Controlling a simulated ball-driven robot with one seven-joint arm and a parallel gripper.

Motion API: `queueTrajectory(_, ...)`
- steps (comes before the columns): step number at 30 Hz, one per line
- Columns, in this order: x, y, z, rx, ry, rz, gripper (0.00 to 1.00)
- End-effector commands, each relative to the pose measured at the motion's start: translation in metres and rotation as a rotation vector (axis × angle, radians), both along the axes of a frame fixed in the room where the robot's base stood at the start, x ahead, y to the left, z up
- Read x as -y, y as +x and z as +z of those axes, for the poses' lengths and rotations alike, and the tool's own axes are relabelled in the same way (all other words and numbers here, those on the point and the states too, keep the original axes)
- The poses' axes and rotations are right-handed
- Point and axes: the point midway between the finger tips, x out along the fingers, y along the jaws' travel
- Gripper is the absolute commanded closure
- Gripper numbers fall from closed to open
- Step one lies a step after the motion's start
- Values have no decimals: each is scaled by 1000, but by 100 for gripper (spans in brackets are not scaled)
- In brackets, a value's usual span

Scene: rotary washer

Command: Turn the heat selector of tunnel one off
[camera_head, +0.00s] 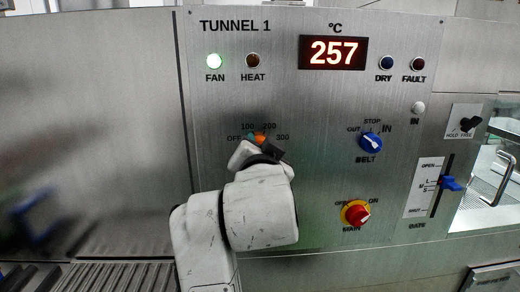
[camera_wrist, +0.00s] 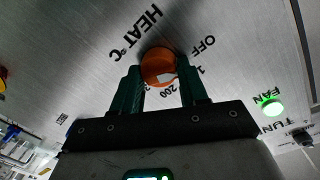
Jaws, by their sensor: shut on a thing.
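The heat selector is a round orange knob on the steel panel. In the wrist view the selector (camera_wrist: 158,62) sits between the two green fingers of my gripper (camera_wrist: 160,80), which is shut on its sides. The OFF label (camera_wrist: 203,46) lies to the upper right of the knob there. In the head view only a bit of the orange selector (camera_head: 261,138) shows above my gripper (camera_head: 256,145), and my white arm hides the rest.
The display (camera_head: 333,52) reads 257. The FAN lamp (camera_head: 214,61) is lit green; the HEAT lamp (camera_head: 253,60) looks dark red. To the right are the blue BELT knob (camera_head: 371,143), the red MAIN switch (camera_head: 357,214) and the blue GATE slider handle (camera_head: 450,184).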

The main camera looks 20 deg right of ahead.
Motion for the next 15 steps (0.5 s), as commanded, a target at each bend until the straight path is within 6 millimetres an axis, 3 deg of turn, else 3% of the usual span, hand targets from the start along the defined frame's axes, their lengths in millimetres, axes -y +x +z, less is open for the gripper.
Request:
queueTrajectory(1,-1,1,-4,-10,0,1,87)
queueTrajectory(2,-1,1,-4,-9,-1,1,54)
queueTrajectory(3,-1,1,-3,-9,-1,1,50)
queueTrajectory(9,0,0,-2,-4,1,1,31)
queueTrajectory(15,0,0,-1,-2,1,0,31)
